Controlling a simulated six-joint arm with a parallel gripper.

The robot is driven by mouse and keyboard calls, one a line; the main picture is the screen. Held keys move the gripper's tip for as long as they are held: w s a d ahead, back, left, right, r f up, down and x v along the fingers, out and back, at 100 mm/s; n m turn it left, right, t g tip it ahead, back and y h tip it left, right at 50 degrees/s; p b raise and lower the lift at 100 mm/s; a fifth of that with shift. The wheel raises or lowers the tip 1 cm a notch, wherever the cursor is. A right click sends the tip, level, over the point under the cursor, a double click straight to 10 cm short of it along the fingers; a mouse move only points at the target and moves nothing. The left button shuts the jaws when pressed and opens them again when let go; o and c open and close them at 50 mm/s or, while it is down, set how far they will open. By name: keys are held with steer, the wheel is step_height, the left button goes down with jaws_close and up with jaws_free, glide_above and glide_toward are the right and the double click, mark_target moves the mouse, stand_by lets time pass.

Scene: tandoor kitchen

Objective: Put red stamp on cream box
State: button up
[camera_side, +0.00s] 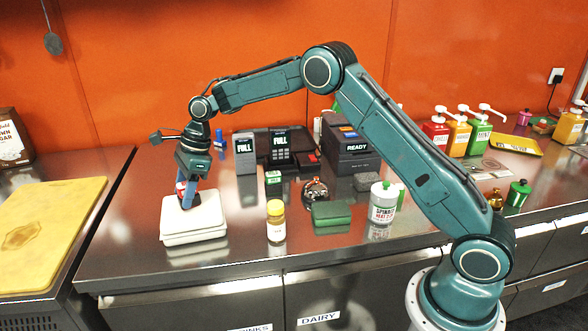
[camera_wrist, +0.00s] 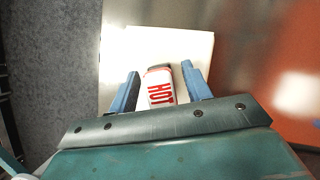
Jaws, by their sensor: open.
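The cream box (camera_side: 193,222) lies closed and flat on the steel counter at the left; it also fills the area under my gripper in the wrist view (camera_wrist: 190,45). The red stamp (camera_wrist: 160,88), a small block with a white face marked HOT in red, sits over the box lid and appears to rest on it. In the side view only a bit of red shows by the fingers. My gripper (camera_side: 187,203) points down at the box with its blue fingers (camera_wrist: 160,70) on both sides of the stamp. The jaws are open, with a narrow gap showing beside the stamp.
A yellow-capped jar (camera_side: 276,222) and a green box (camera_side: 332,213) stand right of the cream box. A white bottle (camera_side: 383,205) is further right. A yellow cutting board (camera_side: 45,230) lies at the left.

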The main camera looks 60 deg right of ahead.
steer(key=v, duration=1.2)
stand_by(0.5)
steer(key=s+r+n+t+h, duration=0.1)
steer(key=s+r+n, duration=0.5)
steer(key=s, duration=0.4)
steer(key=s+r+n+t, duration=0.1)
steer(key=s+r+n, duration=0.45)
steer(key=s, duration=0.45)
steer(key=s+d+f+n+h, duration=0.1)
steer(key=s+f+n, duration=0.1)
steer(key=s, duration=0.5)
steer(key=s+d+f+n+t+h, duration=0.1)
steer(key=s+d+f+n, duration=0.1)
steer(key=s+n, duration=0.3)
steer(key=s+d+f+n+t+h, duration=0.1)
steer(key=s+d+f+n, duration=0.1)
steer(key=s, duration=0.7)
steer(key=shift+f+n, duration=0.45)
steer(key=shift+n, duration=0.5)
